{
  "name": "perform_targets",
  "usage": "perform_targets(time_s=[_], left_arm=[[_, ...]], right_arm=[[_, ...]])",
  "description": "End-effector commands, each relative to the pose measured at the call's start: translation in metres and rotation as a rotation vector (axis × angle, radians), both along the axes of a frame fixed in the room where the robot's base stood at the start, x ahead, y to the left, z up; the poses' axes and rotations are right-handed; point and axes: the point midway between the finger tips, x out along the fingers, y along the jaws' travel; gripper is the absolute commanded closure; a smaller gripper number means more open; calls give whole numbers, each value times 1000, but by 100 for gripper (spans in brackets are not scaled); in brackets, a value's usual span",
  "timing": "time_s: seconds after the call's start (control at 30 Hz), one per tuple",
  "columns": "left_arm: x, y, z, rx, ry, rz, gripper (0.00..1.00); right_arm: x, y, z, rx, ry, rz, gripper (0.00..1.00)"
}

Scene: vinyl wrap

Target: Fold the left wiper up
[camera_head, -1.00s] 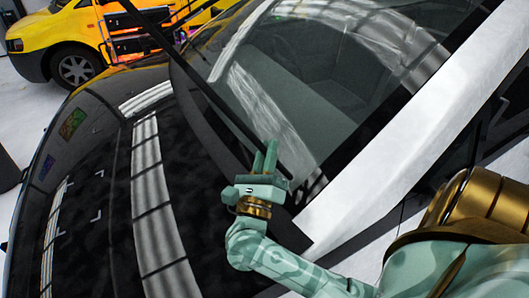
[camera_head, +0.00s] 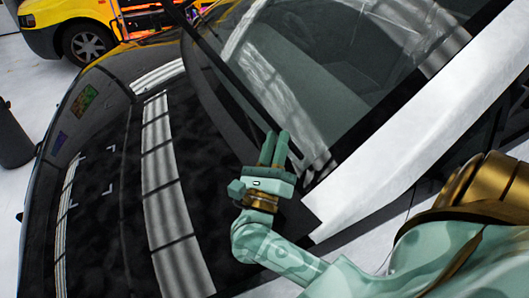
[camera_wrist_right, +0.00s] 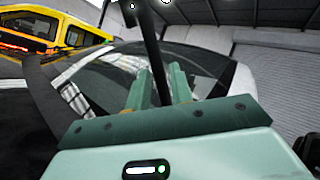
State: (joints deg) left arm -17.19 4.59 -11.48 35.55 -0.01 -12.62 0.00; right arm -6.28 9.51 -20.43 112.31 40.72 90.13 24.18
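The left wiper (camera_head: 232,82) is a long dark bar crossing in front of the car's windshield (camera_head: 330,60). Its upper part reaches past the glass edge and appears raised off the glass. My right gripper (camera_head: 275,140) is at the wiper's lower part, near the windshield's lower corner. My left gripper is in neither view.
The car's black hood (camera_head: 100,220) fills the left. A white pillar strip (camera_head: 400,140) runs along the windshield's right edge. A yellow vehicle (camera_head: 60,15) stands behind at upper left, and a dark post (camera_head: 14,140) stands on the floor at far left.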

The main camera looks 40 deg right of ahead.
Motion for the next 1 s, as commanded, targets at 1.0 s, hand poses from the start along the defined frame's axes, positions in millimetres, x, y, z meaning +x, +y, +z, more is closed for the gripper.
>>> perform_targets(time_s=[1.0], left_arm=[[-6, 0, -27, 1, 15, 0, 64]], right_arm=[[-64, 96, -66, 0, -1, 0, 78]])
